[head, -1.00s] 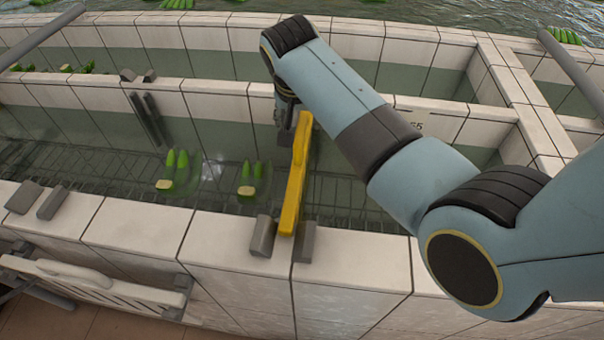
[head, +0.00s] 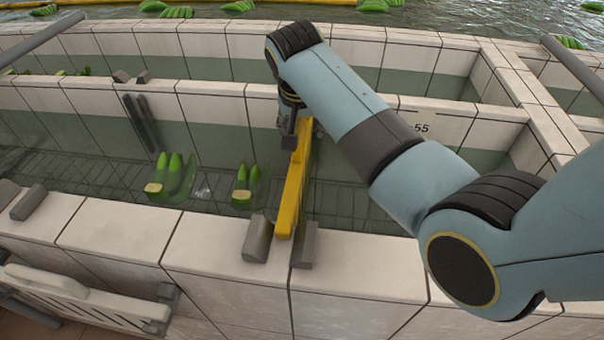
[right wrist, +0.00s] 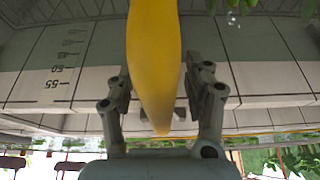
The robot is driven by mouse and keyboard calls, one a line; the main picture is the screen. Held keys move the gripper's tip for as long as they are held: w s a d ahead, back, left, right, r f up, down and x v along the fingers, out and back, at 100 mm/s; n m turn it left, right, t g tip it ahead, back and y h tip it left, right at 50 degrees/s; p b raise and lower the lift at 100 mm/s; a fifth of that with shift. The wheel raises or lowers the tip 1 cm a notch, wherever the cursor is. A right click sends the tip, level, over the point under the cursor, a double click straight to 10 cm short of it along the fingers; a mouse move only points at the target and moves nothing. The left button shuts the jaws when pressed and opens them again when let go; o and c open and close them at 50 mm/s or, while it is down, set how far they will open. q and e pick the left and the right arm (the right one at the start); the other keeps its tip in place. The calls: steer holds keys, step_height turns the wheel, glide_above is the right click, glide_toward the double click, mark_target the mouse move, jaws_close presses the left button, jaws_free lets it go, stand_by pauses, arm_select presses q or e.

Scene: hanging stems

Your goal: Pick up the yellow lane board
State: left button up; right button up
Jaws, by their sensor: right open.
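The yellow lane board (head: 293,190) spans the water channel, its near end between two grey blocks on the near tiled wall and its far end by the middle wall. My right gripper (head: 290,135) is at the board's far part in the head view, partly hidden by its own wrist. In the right wrist view the board (right wrist: 154,60) runs between the spread fingers of my right gripper (right wrist: 161,82), which is open. A gap shows on each side of the board. My left gripper is not in view.
Grey blocks (head: 257,238) stand on the near wall (head: 345,262) beside the board. Green stem bunches (head: 172,178) sit in the channel to the left. A white slatted board (head: 75,298) hangs at the lower left. Dark bars (head: 146,125) lean on the middle wall.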

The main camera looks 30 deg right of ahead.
steer(key=shift+f, duration=0.3)
steer(key=shift+r, duration=0.1)
jaws_close()
stand_by(0.4)
